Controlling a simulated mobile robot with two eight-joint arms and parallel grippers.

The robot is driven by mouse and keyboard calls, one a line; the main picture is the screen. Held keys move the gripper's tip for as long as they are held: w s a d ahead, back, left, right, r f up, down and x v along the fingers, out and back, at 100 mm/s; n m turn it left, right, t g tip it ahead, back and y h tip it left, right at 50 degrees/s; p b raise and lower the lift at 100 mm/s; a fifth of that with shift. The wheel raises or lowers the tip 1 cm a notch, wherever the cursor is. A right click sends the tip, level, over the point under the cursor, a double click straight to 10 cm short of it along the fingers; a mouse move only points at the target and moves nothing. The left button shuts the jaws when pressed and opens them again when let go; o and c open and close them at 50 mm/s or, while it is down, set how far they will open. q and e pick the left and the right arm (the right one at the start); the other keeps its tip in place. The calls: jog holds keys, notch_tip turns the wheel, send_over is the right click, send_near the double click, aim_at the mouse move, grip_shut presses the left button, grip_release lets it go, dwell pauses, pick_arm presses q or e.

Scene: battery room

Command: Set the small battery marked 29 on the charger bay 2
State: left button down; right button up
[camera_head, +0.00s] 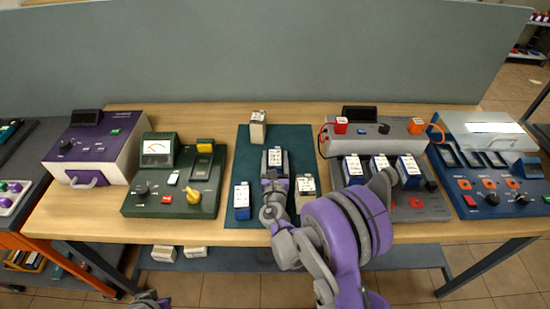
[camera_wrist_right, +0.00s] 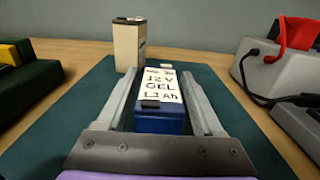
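My right gripper (camera_head: 275,172) is over a blue battery with a white label (camera_head: 275,157) on the green mat. In the right wrist view its two fingers (camera_wrist_right: 166,100) stand on either side of this battery (camera_wrist_right: 160,118), open, with narrow gaps. The label shows "GEL" and "1.3 Ah"; I cannot read a 29. Other batteries on the mat are a cream one at the back (camera_head: 258,130), a blue one at left (camera_head: 241,203) and a cream one at right (camera_head: 305,186). Which charger holds bay 2 is not legible. A bit of my left arm shows at bottom left; its gripper's state is unclear.
A grey charger unit (camera_head: 415,204) with several white-topped blue batteries stands right of the mat (camera_head: 295,135). A blue charger (camera_head: 490,205) with dark slots is farther right. A green tester (camera_head: 150,205) and a purple-white box (camera_head: 110,165) stand left. A grey partition (camera_head: 260,50) rises behind.

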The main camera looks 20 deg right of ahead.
jog(key=shift+o, duration=0.9)
